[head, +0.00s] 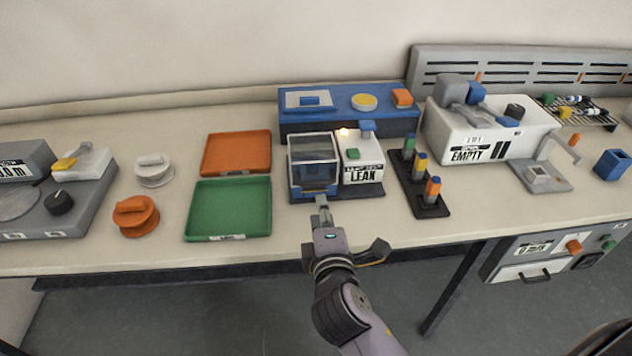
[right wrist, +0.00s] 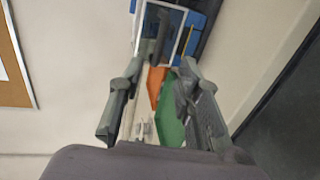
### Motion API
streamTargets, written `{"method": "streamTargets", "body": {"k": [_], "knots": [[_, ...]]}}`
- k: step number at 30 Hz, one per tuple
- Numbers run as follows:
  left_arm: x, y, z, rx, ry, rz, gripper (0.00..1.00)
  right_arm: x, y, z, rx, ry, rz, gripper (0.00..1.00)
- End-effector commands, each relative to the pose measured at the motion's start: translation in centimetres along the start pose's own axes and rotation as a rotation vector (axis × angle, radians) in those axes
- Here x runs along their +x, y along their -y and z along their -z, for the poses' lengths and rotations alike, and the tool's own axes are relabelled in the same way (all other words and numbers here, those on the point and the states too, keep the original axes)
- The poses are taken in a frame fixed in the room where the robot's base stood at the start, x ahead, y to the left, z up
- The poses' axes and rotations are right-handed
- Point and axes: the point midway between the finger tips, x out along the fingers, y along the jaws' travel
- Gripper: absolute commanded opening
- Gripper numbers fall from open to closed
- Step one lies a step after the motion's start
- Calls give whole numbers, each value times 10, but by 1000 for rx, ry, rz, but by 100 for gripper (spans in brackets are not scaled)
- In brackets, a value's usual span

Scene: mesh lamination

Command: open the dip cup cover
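A clear-sided box with a white rim (head: 314,146) stands beside a white unit labelled LEAK (head: 360,172). I take this box to hold the dip cup, and its clear top looks closed. A blue part (head: 318,190) runs along its lower front. My right gripper (head: 321,205) is just in front of the box's lower front edge; I cannot tell if it touches. In the right wrist view its fingers (right wrist: 160,90) stand apart with no object clearly between them. The box's blue and white end (right wrist: 185,28) shows beyond them. My left gripper is out of view.
An orange tray (head: 236,153) and a green tray (head: 229,208) lie left of the box. A blue unit (head: 290,123) stands behind it. A black rack (head: 430,209) with coloured pieces stands right. The bench front left of my right arm is clear.

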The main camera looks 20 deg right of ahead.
Motion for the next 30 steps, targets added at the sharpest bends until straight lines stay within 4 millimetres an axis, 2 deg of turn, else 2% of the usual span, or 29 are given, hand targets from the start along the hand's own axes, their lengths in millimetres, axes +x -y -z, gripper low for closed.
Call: {"method": "streamTargets", "body": {"k": [1, 9, 15, 21, 30], "knots": [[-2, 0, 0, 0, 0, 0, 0, 13, -2, 0, -2, 2, -3, 32], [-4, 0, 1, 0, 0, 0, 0, 71, -1, 0, -1, 1, -1, 32], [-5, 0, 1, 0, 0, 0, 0, 102, 0, 0, -1, 0, 0, 32], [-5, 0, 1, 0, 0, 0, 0, 116, 0, 0, 1, -1, 0, 32], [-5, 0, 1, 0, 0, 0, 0, 117, 0, 0, 1, -1, 1, 30]]}}
